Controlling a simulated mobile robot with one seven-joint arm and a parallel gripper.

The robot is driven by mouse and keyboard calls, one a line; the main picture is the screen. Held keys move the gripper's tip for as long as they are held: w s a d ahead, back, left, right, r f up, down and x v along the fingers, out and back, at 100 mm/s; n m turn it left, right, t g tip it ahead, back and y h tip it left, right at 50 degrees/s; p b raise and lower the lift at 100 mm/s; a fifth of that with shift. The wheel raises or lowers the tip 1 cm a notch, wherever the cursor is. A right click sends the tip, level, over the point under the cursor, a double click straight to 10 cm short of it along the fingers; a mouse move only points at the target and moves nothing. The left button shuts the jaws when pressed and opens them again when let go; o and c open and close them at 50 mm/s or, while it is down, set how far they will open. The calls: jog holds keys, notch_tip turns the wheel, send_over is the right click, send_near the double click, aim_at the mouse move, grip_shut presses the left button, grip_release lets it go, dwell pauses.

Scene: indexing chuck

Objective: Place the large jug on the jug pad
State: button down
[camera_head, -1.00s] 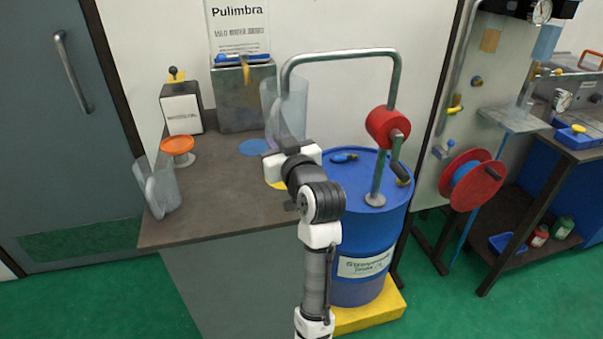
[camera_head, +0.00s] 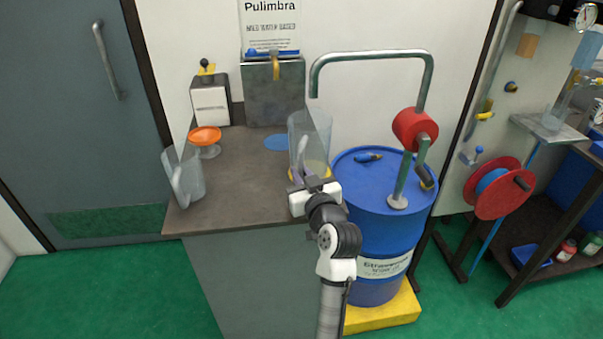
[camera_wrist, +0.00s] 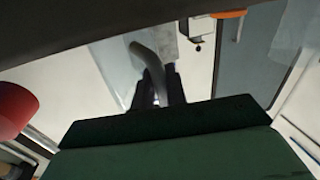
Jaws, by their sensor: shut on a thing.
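A tall clear jug (camera_head: 310,135) is upright at the counter's right side, beside the blue drum. My gripper (camera_head: 309,182) is shut on its handle; the wrist view shows the pale curved handle (camera_wrist: 148,65) between the dark fingers (camera_wrist: 160,90). A yellow disc (camera_head: 292,176) shows at the jug's base, mostly hidden by the jug and gripper. I cannot tell whether the jug touches it. A blue disc (camera_head: 274,142) lies bare just left of the jug. Either disc may be the jug pad. Another clear jug (camera_head: 192,175) stands at the counter's left edge.
The blue drum (camera_head: 372,230) with a red crank pump (camera_head: 415,130) and bent pipe stands right of the counter. An orange dish (camera_head: 205,135), a white box (camera_head: 210,103) and a grey tap box (camera_head: 272,92) are behind. The counter's middle (camera_head: 240,185) is clear.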

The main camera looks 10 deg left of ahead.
jog(key=shift+f, duration=0.1)
jog(key=c, duration=1.4)
grip_release()
jog(key=shift+c, duration=0.2)
jog(key=shift+r, duration=0.25)
jog(key=b+v, duration=0.3)
jog(key=v, duration=0.9)
